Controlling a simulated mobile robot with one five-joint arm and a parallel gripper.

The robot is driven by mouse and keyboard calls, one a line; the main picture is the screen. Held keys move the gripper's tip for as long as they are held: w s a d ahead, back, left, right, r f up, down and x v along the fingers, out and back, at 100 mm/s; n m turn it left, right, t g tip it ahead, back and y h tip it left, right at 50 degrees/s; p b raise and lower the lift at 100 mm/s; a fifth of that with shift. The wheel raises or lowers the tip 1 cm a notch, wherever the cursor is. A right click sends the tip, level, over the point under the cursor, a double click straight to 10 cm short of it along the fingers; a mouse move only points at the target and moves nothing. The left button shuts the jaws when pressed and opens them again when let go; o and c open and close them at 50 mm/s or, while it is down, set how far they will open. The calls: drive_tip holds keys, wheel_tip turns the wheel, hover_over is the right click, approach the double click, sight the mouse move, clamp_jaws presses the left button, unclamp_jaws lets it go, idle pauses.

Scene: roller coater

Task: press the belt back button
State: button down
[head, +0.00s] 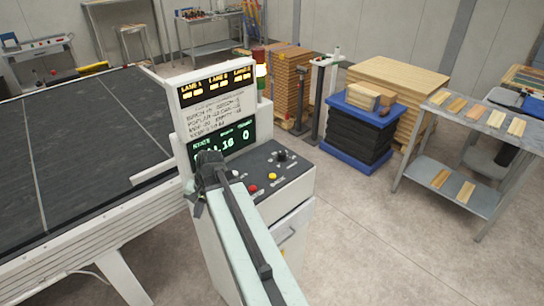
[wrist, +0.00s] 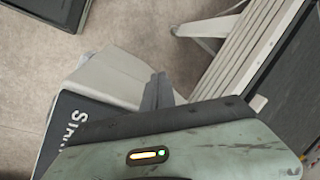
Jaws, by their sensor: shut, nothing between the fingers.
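The control console (head: 285,195) stands at the belt's near right corner. Its dark sloped panel carries a red button (head: 252,189), a yellow button (head: 272,176) and a black knob (head: 282,156). I cannot read any label that tells which one is belt back, and my arm covers the panel's left part. My gripper (head: 207,160) is at the panel's left end, in front of the lower display (head: 235,137). The wrist view shows its grey fingers (wrist: 156,92) shut and empty. Whether they touch the console cannot be told.
The upright display board (head: 212,95) rises behind the panel. The wide dark belt (head: 80,140) fills the left side. A blue-based black stack (head: 357,135), wood stacks (head: 400,75) and a metal table (head: 480,120) stand to the right. The floor (head: 390,240) at front right is clear.

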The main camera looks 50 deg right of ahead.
drive_tip(key=s+d+r+m+t+p, duration=0.1)
drive_tip(key=d+r+m+t+p, duration=0.15)
drive_tip(key=d+r+m, duration=0.4)
drive_tip(key=d+r+m+t+p, duration=0.1)
drive_tip(key=d+r+p, duration=0.25)
drive_tip(key=d, duration=0.55)
wheel_tip(320, 180, up, 4)
drive_tip(key=m+t+h, duration=0.1)
drive_tip(key=m+t, duration=0.2)
drive_tip(key=m, duration=0.6)
hover_over(275, 177)
drive_tip(key=shift+w+d+n+b, duration=0.1)
drive_tip(key=shift+n+b, duration=0.15)
drive_tip(key=shift+b, duration=0.1)
wheel_tip(275, 177, down, 9)
drive_tip(key=b, duration=0.9)
drive_tip(key=shift+r, duration=0.1)
drive_tip(key=shift+f+b, duration=0.3)
drive_tip(key=shift+f, duration=0.1)
